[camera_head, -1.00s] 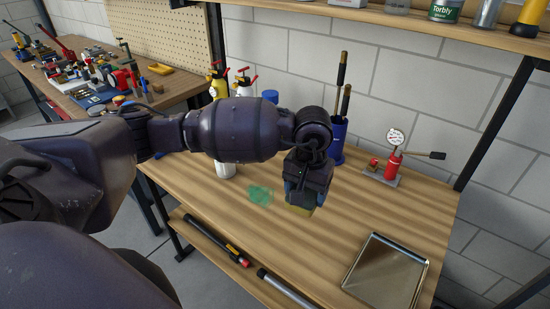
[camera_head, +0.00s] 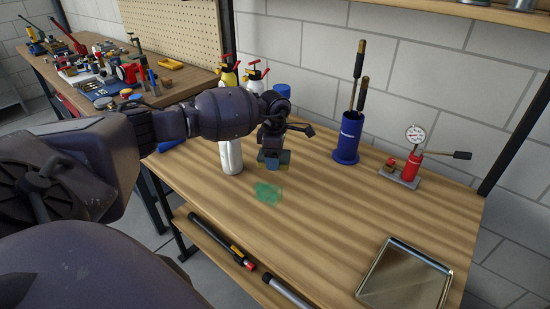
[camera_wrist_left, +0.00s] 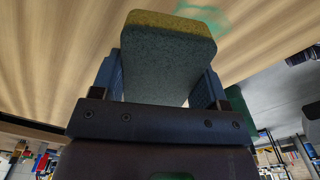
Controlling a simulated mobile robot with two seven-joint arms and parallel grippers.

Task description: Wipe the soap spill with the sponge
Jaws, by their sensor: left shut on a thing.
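The soap spill (camera_head: 268,194) is a green translucent patch on the wooden workbench (camera_head: 330,230). It also shows at the top of the left wrist view (camera_wrist_left: 205,16), beyond the sponge. My left gripper (camera_head: 272,162) is just behind the spill in the head view, pointing down. In the left wrist view the left gripper (camera_wrist_left: 160,85) is shut on the sponge (camera_wrist_left: 168,60), which has a dark green-grey body and a yellow layer at its far end. Whether the sponge touches the bench is hard to tell. My right gripper is not in view.
A white bottle (camera_head: 231,157) stands close to the left of my gripper, with spray bottles (camera_head: 255,76) behind. A blue holder (camera_head: 347,141) with rods, a red gauge pump (camera_head: 411,163) and a metal tray (camera_head: 404,275) stand to the right. The bench middle is clear.

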